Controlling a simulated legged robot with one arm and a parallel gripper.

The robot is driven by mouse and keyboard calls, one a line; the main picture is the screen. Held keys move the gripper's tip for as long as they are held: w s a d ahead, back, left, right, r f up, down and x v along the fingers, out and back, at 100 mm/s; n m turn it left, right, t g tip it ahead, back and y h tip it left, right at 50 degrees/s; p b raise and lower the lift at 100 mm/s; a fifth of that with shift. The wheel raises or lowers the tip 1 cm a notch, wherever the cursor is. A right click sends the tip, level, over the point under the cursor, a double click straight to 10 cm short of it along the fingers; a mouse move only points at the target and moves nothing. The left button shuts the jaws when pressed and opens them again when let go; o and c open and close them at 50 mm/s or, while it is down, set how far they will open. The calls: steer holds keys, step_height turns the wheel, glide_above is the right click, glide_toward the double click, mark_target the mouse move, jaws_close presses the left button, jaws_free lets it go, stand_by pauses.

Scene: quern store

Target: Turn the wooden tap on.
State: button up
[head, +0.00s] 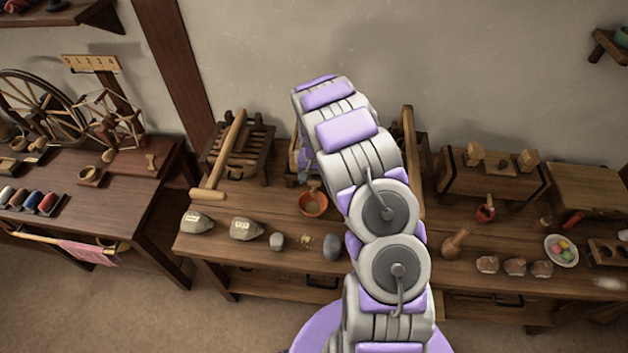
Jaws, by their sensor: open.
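I cannot make out a wooden tap; my arm covers the middle of the bench, where it may be hidden. A wooden box or frame (293,155) on the bench shows only in part to the left of my arm. A small reddish-brown bowl (313,204) stands in front of it, close to my arm's left edge. My arm rises from the bottom of the head view and bends at its upper end above the box. A small purple part of mine shows beside the box, but no gripper fingers can be made out.
The wooden bench (265,275) carries a slatted press (240,155) with a long lever, stones (247,229) along the front, and a wooden chest (493,180) on the right. A spinning wheel (40,105) stands on the left table.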

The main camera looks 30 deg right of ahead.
steer(key=shift+f, duration=0.35)
steer(key=shift+c, duration=0.2)
steer(key=c, duration=1)
